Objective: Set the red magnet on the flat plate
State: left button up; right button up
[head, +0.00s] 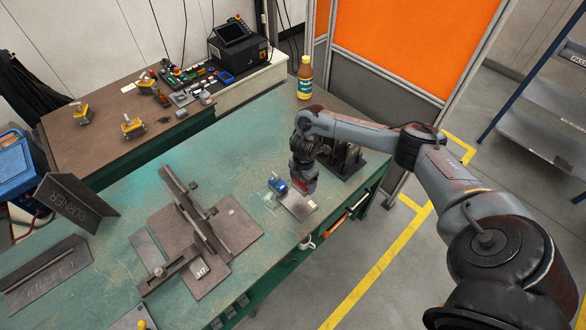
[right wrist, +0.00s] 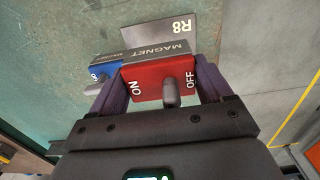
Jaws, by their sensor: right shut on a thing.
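My right gripper (head: 303,186) is shut on the red magnet (right wrist: 158,84), pointing down over the near right part of the green table. In the right wrist view the fingers (right wrist: 160,88) hold the magnet from both sides; its ON and OFF marks and dark knob face the camera. A flat grey plate (head: 298,207) lies under and in front of the gripper; its R8 mark shows in the right wrist view (right wrist: 150,36). I cannot tell whether the magnet touches the plate. A blue magnet (head: 277,187) is close on the left. My left gripper is out of view.
A steel fixture (head: 205,232) stands left of the plate. CORNER (head: 75,203) and another lettered metal piece (head: 48,275) lie at the far left. A dark rack (head: 346,160) is close behind the right gripper. A bottle (head: 305,78) stands at the back.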

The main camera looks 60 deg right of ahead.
jog(key=shift+s+f, duration=0.25)
jog(key=shift+s, duration=0.3)
jog(key=shift+s+f, duration=0.2)
jog(key=shift+s, duration=0.35)
jog(key=shift+s+f, duration=0.35)
jog(key=shift+s, duration=0.05)
jog(key=shift+f, duration=0.1)
jog(key=shift+f, duration=0.1)
jog(key=shift+f+b, duration=0.45)
jog(key=shift+b, duration=0.05)
notch_tip(320, 180, down, 3)
jog(key=b, duration=0.3)
jog(key=shift+r, duration=0.15)
jog(key=shift+f+b, duration=0.6)
jog(key=shift+f, duration=0.5)
jog(key=shift+f, duration=0.1)
